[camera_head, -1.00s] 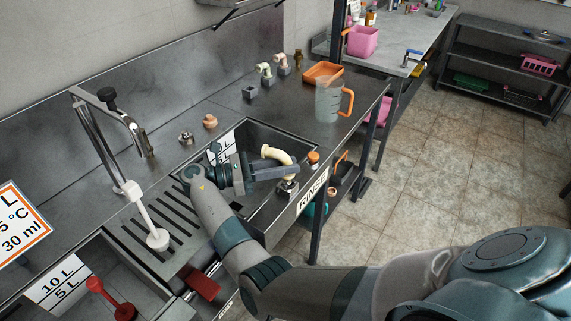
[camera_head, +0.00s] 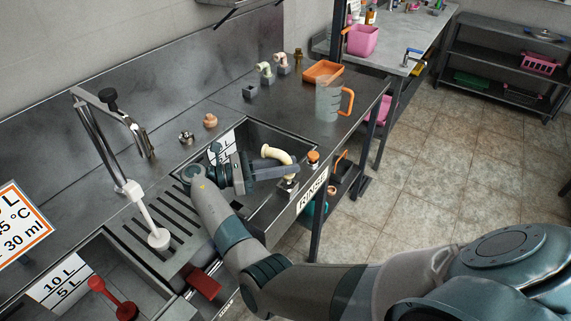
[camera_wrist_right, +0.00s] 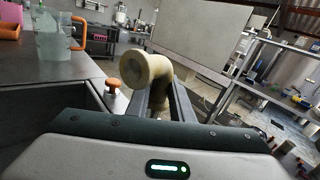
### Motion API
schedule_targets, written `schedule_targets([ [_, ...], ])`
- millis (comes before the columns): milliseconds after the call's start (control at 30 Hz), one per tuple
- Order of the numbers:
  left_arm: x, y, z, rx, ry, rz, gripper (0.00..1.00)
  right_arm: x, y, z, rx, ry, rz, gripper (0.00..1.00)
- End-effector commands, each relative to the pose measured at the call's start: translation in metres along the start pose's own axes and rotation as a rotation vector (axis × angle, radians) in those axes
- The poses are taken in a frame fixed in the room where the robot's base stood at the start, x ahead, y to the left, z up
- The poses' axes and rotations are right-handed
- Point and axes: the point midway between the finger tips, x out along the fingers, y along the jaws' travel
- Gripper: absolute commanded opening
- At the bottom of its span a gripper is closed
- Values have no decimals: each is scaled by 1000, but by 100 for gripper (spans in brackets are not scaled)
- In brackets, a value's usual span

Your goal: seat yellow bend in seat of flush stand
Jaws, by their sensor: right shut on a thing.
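The yellow bend (camera_head: 276,153), a pale cream-yellow elbow pipe, is over the front right part of the rinse sink. My right gripper (camera_head: 290,171) is shut on it. In the right wrist view the bend (camera_wrist_right: 147,68) stands up between the fingers, its round open end turned toward the camera. A small metal fitting, apparently the flush stand (camera_head: 287,187), shows at the sink's front rim just below the fingers. The fingers hide its top and the bend's lower end, so I cannot tell whether the two touch. My left gripper is out of view.
An orange-topped knob (camera_head: 313,158) stands close right of the gripper. A clear jug (camera_head: 328,101) and orange tray (camera_head: 322,71) stand at the back right. An empty grey block (camera_head: 250,92) and two blocks with bends stand behind. A tap (camera_head: 120,120) rises at left.

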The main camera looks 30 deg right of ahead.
Motion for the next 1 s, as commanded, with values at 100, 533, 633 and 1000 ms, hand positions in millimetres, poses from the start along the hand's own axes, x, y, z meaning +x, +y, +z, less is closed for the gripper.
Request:
schedule_targets([
  [100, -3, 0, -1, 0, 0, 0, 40, 0, 0, 1, -1, -1, 0, 0],
  [533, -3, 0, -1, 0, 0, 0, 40, 0, 0, 0, -1, 0, 0, 0],
  [633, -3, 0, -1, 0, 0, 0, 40, 0, 0, -1, -1, 0, 0, 0],
  [1000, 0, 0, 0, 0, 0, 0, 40, 0, 1, -8, 0, 0, 0, 0],
])
